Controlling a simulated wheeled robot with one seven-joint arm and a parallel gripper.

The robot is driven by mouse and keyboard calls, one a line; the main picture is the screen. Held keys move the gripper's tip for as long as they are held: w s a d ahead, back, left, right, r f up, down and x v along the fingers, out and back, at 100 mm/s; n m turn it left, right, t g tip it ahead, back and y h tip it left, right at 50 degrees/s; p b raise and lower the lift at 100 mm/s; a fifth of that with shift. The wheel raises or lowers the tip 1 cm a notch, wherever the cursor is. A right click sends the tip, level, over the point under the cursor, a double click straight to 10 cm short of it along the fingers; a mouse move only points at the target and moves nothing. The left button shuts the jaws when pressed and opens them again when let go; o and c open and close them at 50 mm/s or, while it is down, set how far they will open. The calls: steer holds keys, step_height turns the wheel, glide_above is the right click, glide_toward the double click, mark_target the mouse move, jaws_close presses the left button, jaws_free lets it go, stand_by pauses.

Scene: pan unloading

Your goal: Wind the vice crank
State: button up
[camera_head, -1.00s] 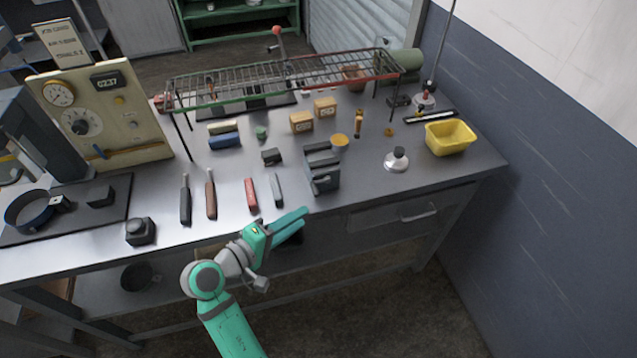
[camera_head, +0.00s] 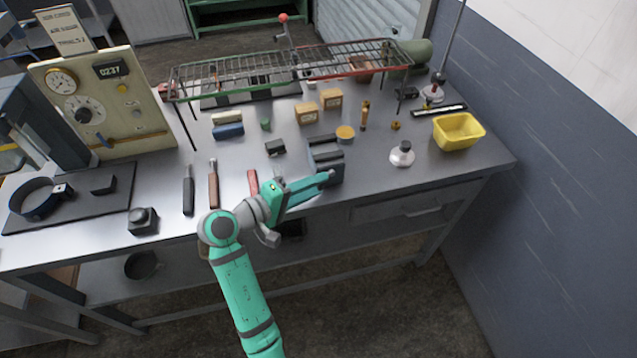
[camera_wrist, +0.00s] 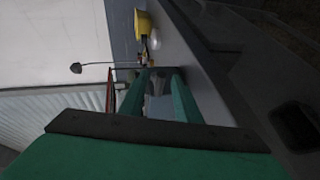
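The vice (camera_head: 326,153) is a dark grey block with ribbed jaws at the front middle of the metal bench. My gripper (camera_head: 326,179) reaches in from the left along the bench's front edge, its fingertips in front of the vice. The crank is not clearly visible; the fingers cover the vice's lower front. In the wrist view, my gripper's two teal fingers (camera_wrist: 156,92) stand apart, with a grey shape, likely part of the vice (camera_wrist: 158,100), showing between them. I cannot tell whether the fingertips touch it.
A wire rack (camera_head: 290,70) spans the back of the bench. A yellow bin (camera_head: 459,131) and a white round base with a dark knob (camera_head: 402,154) stand right. A red-handled tool (camera_head: 253,182) lies just behind my arm. The right front bench is clear.

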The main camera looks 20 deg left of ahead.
steer(key=shift+x, duration=0.8)
jaws_close()
steer(key=shift+d+r+g+y, duration=0.15)
steer(key=shift+r+g+y, duration=0.15)
steer(key=shift+g+y, duration=0.15)
jaws_free()
steer(key=v, duration=1.1)
